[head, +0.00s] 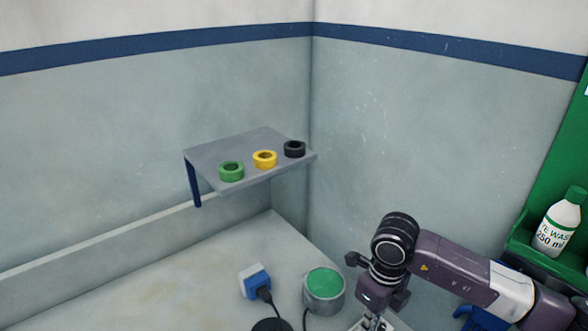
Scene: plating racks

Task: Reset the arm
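My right arm comes in from the right edge, with purple and dark links bending down at a round joint. Its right gripper (372,323) is at the bottom edge of the head view, pointing down. Only its upper metal part shows; the fingertips are cut off by the frame, so I cannot see whether it is open or holds anything. It is to the right of a round, green-topped grey container (324,284). My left arm and gripper are not in view.
A grey wall shelf (215,153) holds a green ring (231,179), a yellow ring (265,166) and a black ring (294,155). A blue-and-white block (254,286) with a black cable sits on the pale worktop (190,270). A white bottle (556,232) stands in a green rack at right.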

